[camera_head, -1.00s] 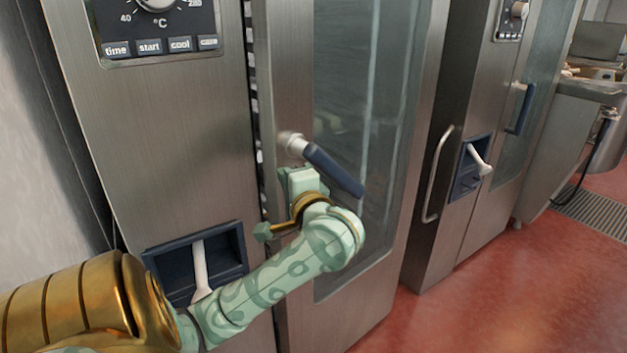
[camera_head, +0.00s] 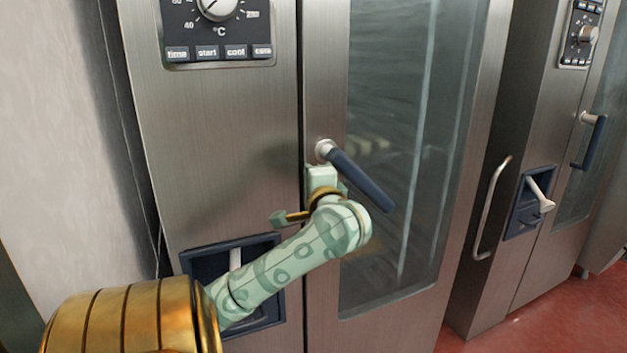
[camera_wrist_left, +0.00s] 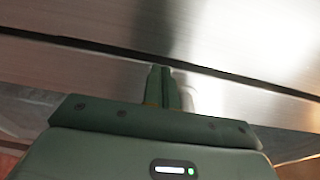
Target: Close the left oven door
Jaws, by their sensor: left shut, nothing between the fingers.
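The left oven door (camera_head: 325,85) is a steel frame with a tall glass pane. Only a thin dark seam shows between it and the oven's control column, so it looks shut or almost shut. Its dark blue door handle (camera_head: 362,182) slants down to the right from a white pivot. My left gripper (camera_head: 322,170) is shut and empty, just below the pivot, at the door's left edge. In the left wrist view its fingers (camera_wrist_left: 163,75) point at the steel beside the seam. Whether they touch the door is unclear. My right gripper is out of view.
The control panel (camera_head: 217,35) is above on the left. A blue recess with a white lever (camera_head: 235,260) is partly behind my forearm. A second oven (camera_head: 515,130) stands at right, with a curved grab bar (camera_head: 490,205). Red floor (camera_head: 540,320) is clear at lower right.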

